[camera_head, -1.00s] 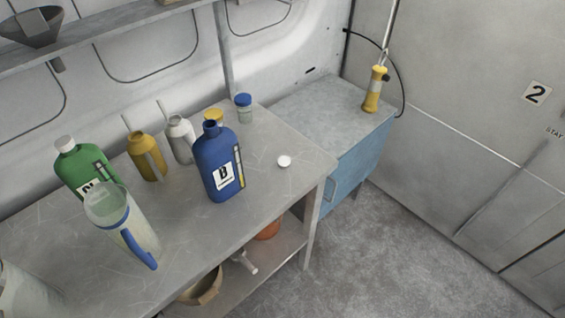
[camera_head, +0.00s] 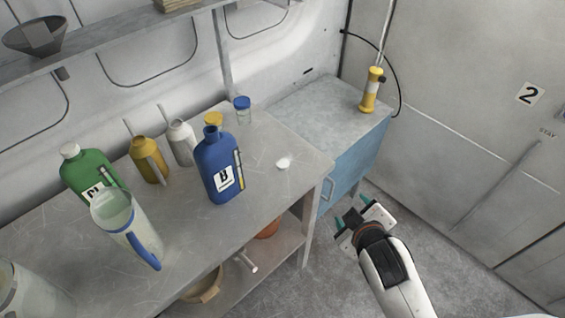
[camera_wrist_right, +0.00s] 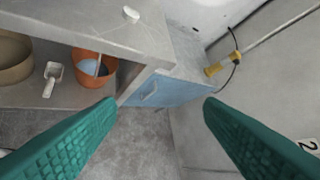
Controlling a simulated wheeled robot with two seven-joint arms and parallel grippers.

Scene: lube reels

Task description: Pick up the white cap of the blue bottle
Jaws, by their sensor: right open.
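The white cap (camera_head: 283,163) lies on the metal bench top, near its right end and to the right of the blue bottle (camera_head: 218,167). The blue bottle stands upright with its neck uncapped and a "B" label. The cap also shows in the right wrist view (camera_wrist_right: 130,14), on the bench top at the upper middle. My right gripper (camera_head: 354,209) is open and empty, over the floor to the right of the bench and apart from the cap. Its two green fingers stand wide apart in the right wrist view (camera_wrist_right: 160,110). My left gripper is not in view.
A green bottle (camera_head: 88,177), a clear jug (camera_head: 125,225), yellow and white cans and a blue-lidded jar (camera_head: 242,109) stand on the bench (camera_head: 262,205). A blue cabinet (camera_head: 350,160) adjoins its right end. The lower shelf holds an orange bucket (camera_wrist_right: 95,72) and a scoop (camera_wrist_right: 51,78).

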